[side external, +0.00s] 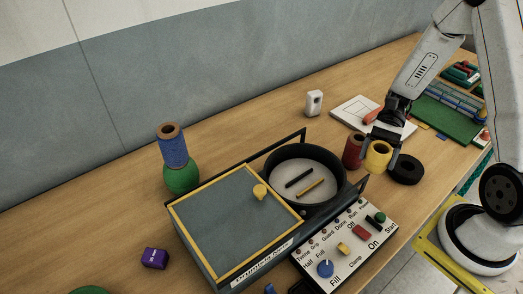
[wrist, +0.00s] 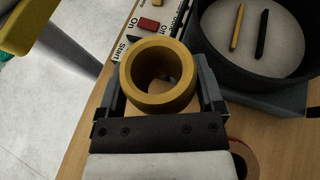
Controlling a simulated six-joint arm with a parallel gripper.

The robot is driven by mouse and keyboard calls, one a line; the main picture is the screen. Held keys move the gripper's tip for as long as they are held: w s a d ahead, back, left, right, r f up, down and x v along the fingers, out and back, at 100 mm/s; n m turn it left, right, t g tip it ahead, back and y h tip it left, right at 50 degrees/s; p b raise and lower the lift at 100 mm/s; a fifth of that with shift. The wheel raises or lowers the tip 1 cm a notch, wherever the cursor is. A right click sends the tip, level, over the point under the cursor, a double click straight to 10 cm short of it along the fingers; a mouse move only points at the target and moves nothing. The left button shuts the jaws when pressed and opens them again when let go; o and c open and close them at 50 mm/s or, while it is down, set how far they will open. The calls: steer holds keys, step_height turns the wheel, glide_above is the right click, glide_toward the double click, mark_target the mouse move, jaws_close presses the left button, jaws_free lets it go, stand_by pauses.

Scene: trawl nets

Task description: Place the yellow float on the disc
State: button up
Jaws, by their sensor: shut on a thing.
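The yellow float (side external: 378,154) is a short, thick hollow cylinder. My gripper (side external: 381,160) is shut on it, with one finger on each side. In the wrist view the float (wrist: 143,93) sits upright between the fingertips, and wood shows through its hole. I cannot tell whether it touches the table. Part of a green disc (side external: 90,290) shows at the bottom left edge of the side view, far from my gripper. A round white disc-like surface (side external: 290,170) also lies inside a black round pan, with a yellow and a black stick on it.
A red float (side external: 352,152) stands close left of the yellow one, and a black ring (side external: 404,170) lies to the right.

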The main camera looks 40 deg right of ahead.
steer(key=s+d+n+g+h, duration=0.8)
steer(key=s+d+n+h, duration=0.35)
steer(key=n+h, duration=0.55)
steer(key=n+t+h, duration=0.9)
steer(key=n+t, duration=0.1)
steer(key=n, duration=0.2)
glide_above(407, 165)
steer(key=s, duration=0.3)
steer(key=shift+w+d+f, duration=0.1)
steer(key=shift+d+f, duration=0.2)
steer(key=shift+f, duration=0.2)
steer(key=shift+w+a+f+n+t, duration=0.15)
steer(key=shift+w+n+t, duration=0.5)
steer(key=shift+t, duration=0.15)
steer(key=shift+w+a+f+n+t, duration=0.15)
steer(key=shift+w+n+t, duration=0.45)
steer(key=shift+t, duration=0.2)
steer(key=shift+f, duration=0.2)
steer(key=shift+f, duration=2.25)
steer(key=shift+f, duration=0.15)
